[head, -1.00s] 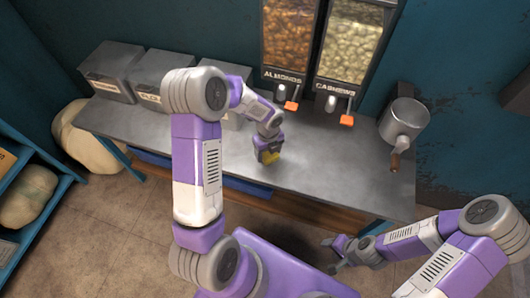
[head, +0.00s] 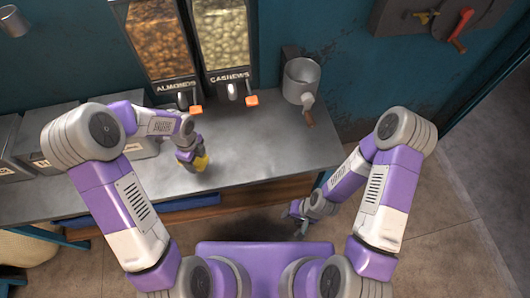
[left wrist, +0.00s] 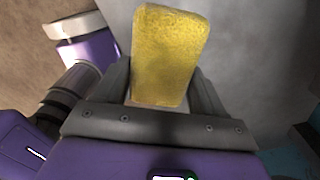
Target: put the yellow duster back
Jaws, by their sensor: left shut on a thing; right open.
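The yellow duster (head: 198,164) is a small yellow block, mostly hidden by my left gripper in the head view. In the left wrist view the duster (left wrist: 168,50) stands out between the two dark fingers. My left gripper (head: 191,160) is shut on it, over the grey worktop (head: 262,140); I cannot tell whether the duster touches the top. My right gripper (head: 298,222) is open and empty, low in front of the worktop's right front edge.
Almond (head: 160,40) and cashew (head: 222,32) dispensers with orange levers hang above the worktop. A metal pot (head: 301,80) is on the wall at right. Grey boxes (head: 60,135) stand at left. A red-handled device (head: 460,28) is on the far right wall. The worktop's right part is clear.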

